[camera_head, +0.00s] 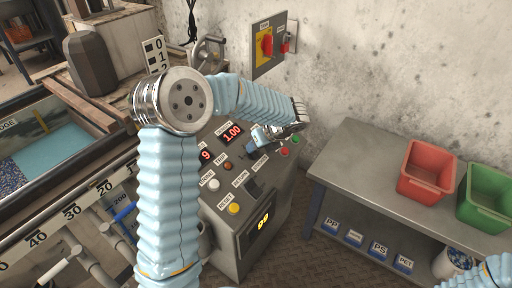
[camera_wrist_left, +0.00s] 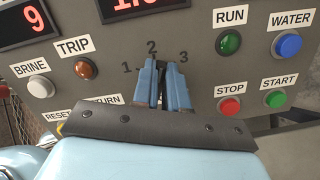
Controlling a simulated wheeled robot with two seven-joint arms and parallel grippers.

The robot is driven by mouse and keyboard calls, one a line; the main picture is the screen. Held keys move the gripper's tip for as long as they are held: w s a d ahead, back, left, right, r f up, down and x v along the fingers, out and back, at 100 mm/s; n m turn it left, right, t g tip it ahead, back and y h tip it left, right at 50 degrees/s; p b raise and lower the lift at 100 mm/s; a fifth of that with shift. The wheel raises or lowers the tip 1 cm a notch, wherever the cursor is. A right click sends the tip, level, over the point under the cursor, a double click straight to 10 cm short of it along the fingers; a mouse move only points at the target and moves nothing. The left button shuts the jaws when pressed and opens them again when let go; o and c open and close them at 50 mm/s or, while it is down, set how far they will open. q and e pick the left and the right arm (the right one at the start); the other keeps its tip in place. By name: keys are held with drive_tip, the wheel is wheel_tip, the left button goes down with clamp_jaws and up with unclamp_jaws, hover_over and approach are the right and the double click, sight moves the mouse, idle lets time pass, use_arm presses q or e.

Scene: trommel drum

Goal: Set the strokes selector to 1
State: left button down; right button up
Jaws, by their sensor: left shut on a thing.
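The strokes selector (camera_wrist_left: 163,84) is a dark knob on the grey control panel (camera_wrist_left: 205,70), with the numbers 1, 2 and 3 printed in an arc above it. In the left wrist view my left gripper (camera_wrist_left: 164,85) has its two blue fingers shut on the knob, just below the 2. The fingers hide most of the knob, so I cannot tell exactly where it points. In the head view my left gripper (camera_head: 256,142) is at the panel, and the selector is hidden there. My right gripper is out of view.
Close to the selector are the TRIP button (camera_wrist_left: 85,68), the white BRINE button (camera_wrist_left: 41,87), the green RUN lamp (camera_wrist_left: 229,43), the red STOP button (camera_wrist_left: 229,106) and the START button (camera_wrist_left: 276,99). A grey bench (camera_head: 345,155) with red and green bins stands at right.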

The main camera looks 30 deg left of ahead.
use_arm(q)
drive_tip(key=n+b, duration=0.1)
drive_tip(key=n, duration=0.3)
drive_tip(key=shift+s+a+n, duration=0.1)
drive_tip(key=shift+s+n, duration=0.05)
drive_tip(key=shift+n, duration=0.25)
drive_tip(key=n+g, duration=0.1)
drive_tip(key=n, duration=0.3)
drive_tip(key=shift+s+b, duration=0.2)
drive_tip(key=shift+b, duration=0.2)
drive_tip(key=n, duration=0.2)
drive_tip(key=n+b, duration=0.1)
drive_tip(key=n, duration=0.1)
drive_tip(key=shift+s+f+g, duration=0.1)
drive_tip(key=shift+s+g, duration=0.1)
drive_tip(key=shift+g, duration=0.1)
drive_tip(key=shift+s+d+n, duration=0.1)
drive_tip(key=shift+n, duration=0.8)
drive_tip(key=shift+s+d+n, duration=0.1)
drive_tip(key=shift+n, duration=0.8)
drive_tip(key=shift+h+b, duration=0.3)
drive_tip(key=c, duration=1.2)
unclamp_jaws()
drive_tip(key=shift+o, duration=0.2)
drive_tip(key=shift+d, duration=0.1)
